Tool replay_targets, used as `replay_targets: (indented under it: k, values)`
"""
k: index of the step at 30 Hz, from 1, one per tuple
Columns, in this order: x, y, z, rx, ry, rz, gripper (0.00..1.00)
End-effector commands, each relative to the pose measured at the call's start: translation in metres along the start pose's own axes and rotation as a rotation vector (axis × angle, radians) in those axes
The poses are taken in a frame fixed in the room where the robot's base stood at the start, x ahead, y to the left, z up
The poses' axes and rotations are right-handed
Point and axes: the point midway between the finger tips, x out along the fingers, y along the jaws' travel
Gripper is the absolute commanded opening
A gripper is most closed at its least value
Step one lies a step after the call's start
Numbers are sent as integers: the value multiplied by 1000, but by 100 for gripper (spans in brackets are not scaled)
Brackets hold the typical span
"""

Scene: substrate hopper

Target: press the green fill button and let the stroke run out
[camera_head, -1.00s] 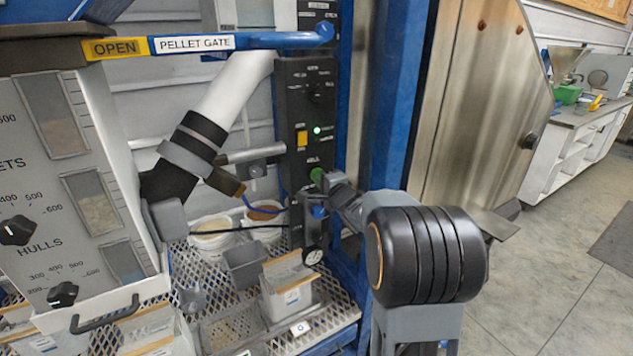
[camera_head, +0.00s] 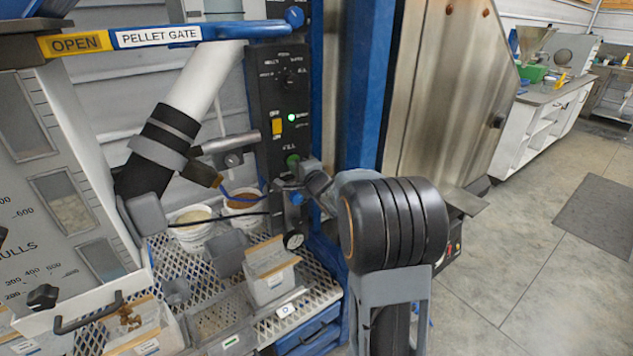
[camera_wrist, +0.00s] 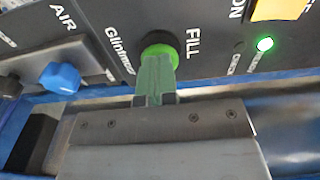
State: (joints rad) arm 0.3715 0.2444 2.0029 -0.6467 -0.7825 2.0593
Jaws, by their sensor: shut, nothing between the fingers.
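In the head view my gripper (camera_head: 303,168) reaches the column from the right. A green lamp (camera_wrist: 265,44) is lit.
A blue knob (camera_wrist: 60,78) marked AIR is left of the button; a yellow switch (camera_wrist: 279,9) is at upper right. A white pipe (camera_head: 206,78), two buckets, a grey bin (camera_head: 226,253) and cartons (camera_head: 268,275) stand near the column.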

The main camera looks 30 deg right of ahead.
Motion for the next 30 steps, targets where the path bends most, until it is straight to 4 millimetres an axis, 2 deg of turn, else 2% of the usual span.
replay_targets:
  k: [5,9,15,21,30]
  values:
    - [-36,-2,-7,-1,15,-1,0]
    - [-63,-2,-3,-1,7,0,0]
    - [-93,-2,0,1,2,0,0]
    - [-110,-1,0,0,2,2,0]
    - [-115,-1,-1,0,1,1,0]
